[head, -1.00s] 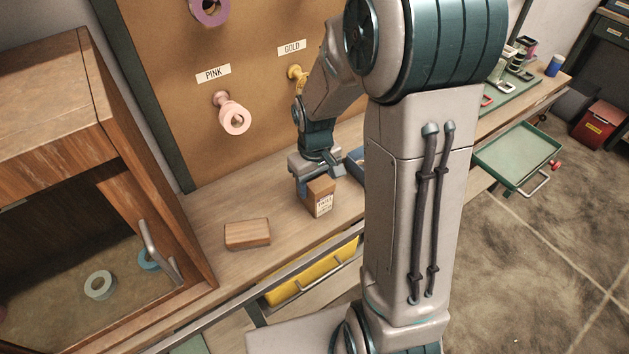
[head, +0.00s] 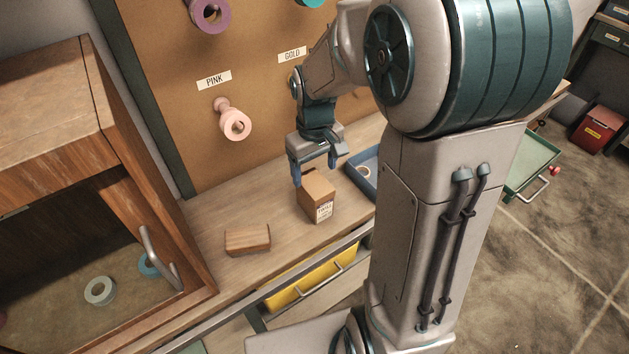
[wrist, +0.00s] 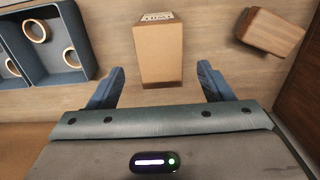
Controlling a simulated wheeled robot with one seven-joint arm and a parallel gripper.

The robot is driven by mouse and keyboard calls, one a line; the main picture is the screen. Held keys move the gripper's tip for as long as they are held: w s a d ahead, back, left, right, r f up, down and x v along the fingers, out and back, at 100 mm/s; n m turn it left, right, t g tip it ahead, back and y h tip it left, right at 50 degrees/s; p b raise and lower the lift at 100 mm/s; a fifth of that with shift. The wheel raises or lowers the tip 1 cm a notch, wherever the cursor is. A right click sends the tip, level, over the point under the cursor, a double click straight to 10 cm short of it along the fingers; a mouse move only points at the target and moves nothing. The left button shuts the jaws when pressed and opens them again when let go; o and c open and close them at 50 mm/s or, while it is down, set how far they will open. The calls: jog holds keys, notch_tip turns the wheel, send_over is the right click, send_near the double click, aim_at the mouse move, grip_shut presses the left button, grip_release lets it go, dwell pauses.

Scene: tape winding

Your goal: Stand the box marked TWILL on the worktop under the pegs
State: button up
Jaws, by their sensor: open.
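The cardboard box (head: 316,196) stands upright on the worktop (head: 278,284) below the pegboard. It has a white label with dark print on its front, too small to read surely. My gripper (head: 315,178) is open and empty, just behind and above the box, with its fingers pointing down. In the wrist view the box (wrist: 159,52) lies ahead of the gap between the open fingers (wrist: 160,88), and neither finger touches it. The pink peg (head: 232,120) with its pink roll is on the board to the upper left of the box.
A wooden block (head: 247,240) lies left of the box. A blue tray (head: 362,180) with tape rings is to its right, partly hidden by my arm. An open wooden cabinet (head: 130,190) bounds the left side. A yellow drawer (head: 310,286) is below the worktop's front.

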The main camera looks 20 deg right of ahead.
notch_tip(320, 180, up, 4)
jog(key=shift+r, duration=0.1)
jog(key=s+r+m+t, duration=0.1)
jog(key=s+m, duration=0.1)
jog(key=s, duration=0.5)
jog(key=s+r+m+t, duration=0.1)
jog(key=s+r, duration=0.1)
jog(key=s, duration=0.5)
jog(key=shift+r+m+t, duration=0.25)
jog(key=shift+m+t, duration=0.15)
dwell(0.3)
